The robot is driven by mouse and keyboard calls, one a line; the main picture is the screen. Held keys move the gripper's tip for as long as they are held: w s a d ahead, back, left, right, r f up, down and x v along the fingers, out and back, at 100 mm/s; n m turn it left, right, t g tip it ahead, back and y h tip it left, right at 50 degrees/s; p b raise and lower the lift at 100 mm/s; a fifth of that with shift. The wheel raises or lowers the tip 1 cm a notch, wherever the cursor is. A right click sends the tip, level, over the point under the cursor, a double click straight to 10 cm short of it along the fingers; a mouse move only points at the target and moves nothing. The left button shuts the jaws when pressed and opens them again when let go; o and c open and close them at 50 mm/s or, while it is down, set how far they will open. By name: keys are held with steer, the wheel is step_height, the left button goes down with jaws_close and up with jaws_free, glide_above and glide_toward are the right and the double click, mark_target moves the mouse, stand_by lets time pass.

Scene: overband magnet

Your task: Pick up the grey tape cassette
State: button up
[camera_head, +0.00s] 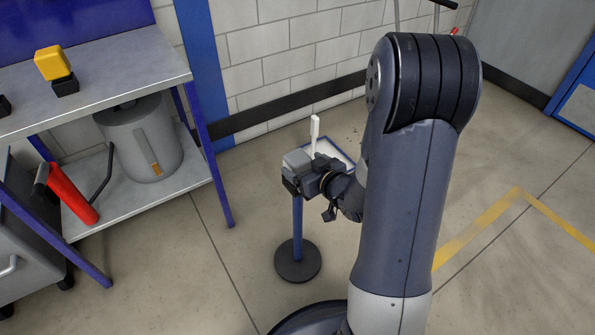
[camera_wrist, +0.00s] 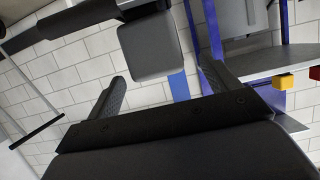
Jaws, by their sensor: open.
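The grey tape cassette (camera_head: 296,159) is a small light-grey block on a black holder atop a blue post stand. In the wrist view, which looks upside down, the cassette (camera_wrist: 151,48) has a dark-grey face with rounded corners, and its black holder appears above it. My gripper (camera_head: 314,179) is close to the cassette on its right side in the head view. In the wrist view, my gripper (camera_wrist: 163,72) is open, with one finger toward each side of the cassette. Nothing is held. Contact with the cassette cannot be told.
The stand's round dark base (camera_head: 298,261) is on the floor. A workbench (camera_head: 120,75) stands left, with a yellow block (camera_head: 52,62) on top; a grey canister (camera_head: 142,145) and red cylinder (camera_head: 72,193) are lower down. A white upright piece (camera_head: 315,130) rises behind my gripper.

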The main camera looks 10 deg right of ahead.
mark_target(294, 158)
steer(key=shift+b+x, duration=0.8)
steer(key=shift+x, duration=2.35)
steer(key=shift+d+f, duration=0.1)
steer(key=shift+d, duration=0.05)
steer(key=shift+c, duration=0.3)
steer(key=c, duration=1.1)
steer(key=shift+c, duration=0.2)
